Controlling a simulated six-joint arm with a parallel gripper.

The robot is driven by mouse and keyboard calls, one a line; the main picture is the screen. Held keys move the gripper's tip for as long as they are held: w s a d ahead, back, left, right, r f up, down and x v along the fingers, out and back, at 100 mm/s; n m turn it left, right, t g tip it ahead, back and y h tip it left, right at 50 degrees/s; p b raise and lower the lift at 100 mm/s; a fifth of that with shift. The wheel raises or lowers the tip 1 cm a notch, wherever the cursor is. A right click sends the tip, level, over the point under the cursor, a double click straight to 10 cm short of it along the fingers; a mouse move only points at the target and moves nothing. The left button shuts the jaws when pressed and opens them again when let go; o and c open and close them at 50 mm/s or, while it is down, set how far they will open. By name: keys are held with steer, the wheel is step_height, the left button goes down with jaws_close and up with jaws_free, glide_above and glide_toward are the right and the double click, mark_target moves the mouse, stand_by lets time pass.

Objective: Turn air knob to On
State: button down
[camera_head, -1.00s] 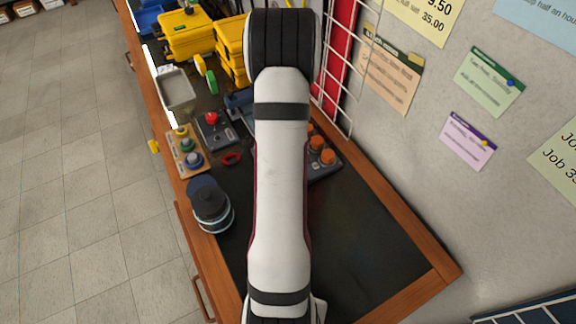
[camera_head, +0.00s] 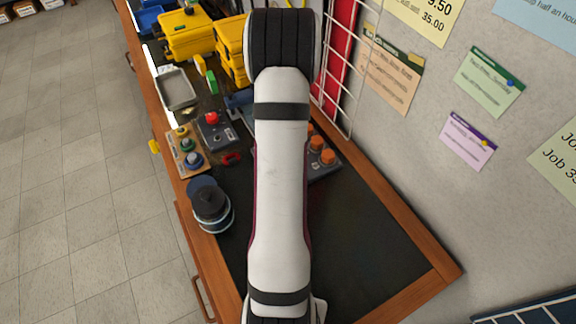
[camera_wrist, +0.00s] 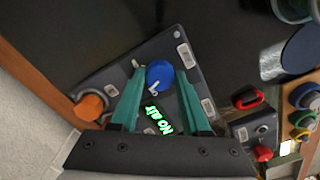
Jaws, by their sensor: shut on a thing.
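The dark grey regulator panel (camera_wrist: 185,35) lies tilted in the wrist view. A round blue knob (camera_wrist: 159,75) sits on it between the teal fingertips of my gripper (camera_wrist: 161,72), which is shut on it. A small display (camera_wrist: 158,118) with glowing green letters reads "No air". The small labels beside the knob are too small to read. In the head view my arm covers the blue knob and my gripper; only the panel's right part (camera_head: 324,172) shows there.
Orange knobs (camera_head: 328,157) stand on the panel's right side; one (camera_wrist: 90,106) is left of my fingers in the wrist view. A red-button box (camera_head: 214,128), a button board (camera_head: 186,155) and a dark round container (camera_head: 211,208) stand left. The front right bench top is clear.

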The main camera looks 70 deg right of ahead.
steer(key=m, duration=1.3)
stand_by(0.6)
steer(key=shift+c, duration=1.8)
jaws_free()
step_height(320, 180, up, 16)
